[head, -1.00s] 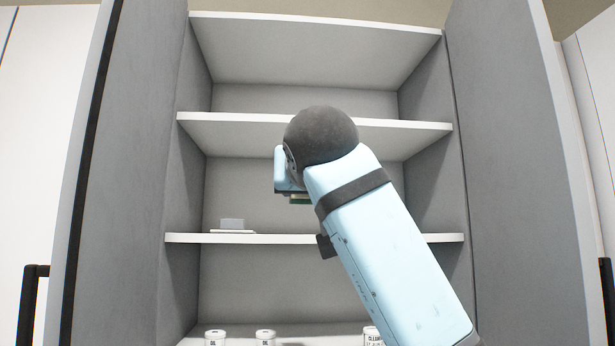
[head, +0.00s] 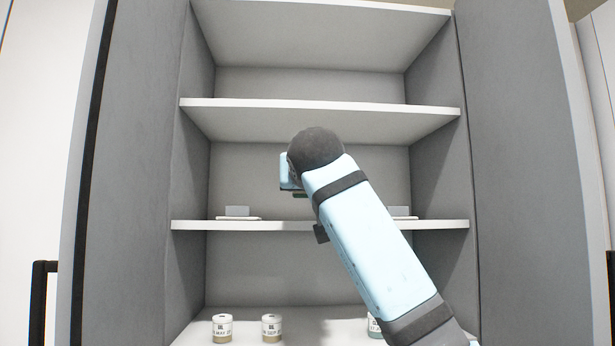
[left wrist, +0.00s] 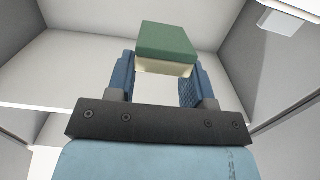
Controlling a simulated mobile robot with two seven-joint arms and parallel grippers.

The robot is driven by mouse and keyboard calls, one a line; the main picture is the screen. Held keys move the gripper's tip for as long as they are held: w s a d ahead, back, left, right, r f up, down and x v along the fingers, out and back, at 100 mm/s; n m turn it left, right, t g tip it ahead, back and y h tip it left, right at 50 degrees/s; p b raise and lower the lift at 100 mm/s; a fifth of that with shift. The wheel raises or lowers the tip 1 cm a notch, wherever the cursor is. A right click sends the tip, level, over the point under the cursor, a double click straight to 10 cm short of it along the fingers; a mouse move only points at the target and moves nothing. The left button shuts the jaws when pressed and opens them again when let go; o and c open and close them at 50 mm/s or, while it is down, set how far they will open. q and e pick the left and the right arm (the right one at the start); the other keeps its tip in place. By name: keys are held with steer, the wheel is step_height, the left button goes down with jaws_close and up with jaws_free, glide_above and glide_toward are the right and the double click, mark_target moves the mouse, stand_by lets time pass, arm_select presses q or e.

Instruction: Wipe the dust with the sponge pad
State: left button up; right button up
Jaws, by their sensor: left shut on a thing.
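The sponge pad (left wrist: 167,42) shows in the left wrist view as a green block with a pale yellow layer. My left gripper (left wrist: 161,66) is shut on it, one blue ribbed finger at each side. In the head view my light blue arm (head: 365,225) reaches up from the lower right into an open cabinet. Its dark round joint sits in front of the space between the middle shelf (head: 320,104) and the lower shelf (head: 300,225). The wrist hides the fingers and most of the sponge there. I cannot make out dust. My right gripper is not in view.
Small grey blocks on white bases stand on the lower shelf, one at left (head: 237,211) and one at right (head: 399,211), partly behind my arm. Labelled jars (head: 222,329) (head: 271,328) stand on the cabinet floor. Open doors (head: 125,180) (head: 530,170) flank the cabinet.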

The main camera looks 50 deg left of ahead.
arm_select(q)
steer(key=x, duration=0.3)
steer(key=shift+w+a+r, duration=0.15)
steer(key=shift+a, duration=0.05)
steer(key=shift+p+x, duration=0.35)
steer(key=shift+x, duration=0.9)
steer(key=shift+f+b, duration=0.45)
steer(key=shift+f, duration=0.1)
steer(key=shift+f+b, duration=0.5)
steer(key=shift+f, duration=0.35)
steer(key=shift+f+b, duration=0.3)
steer(key=shift+f, duration=0.3)
steer(key=o, duration=1.1)
steer(key=shift+r+p, duration=0.4)
steer(key=shift+p, duration=0.1)
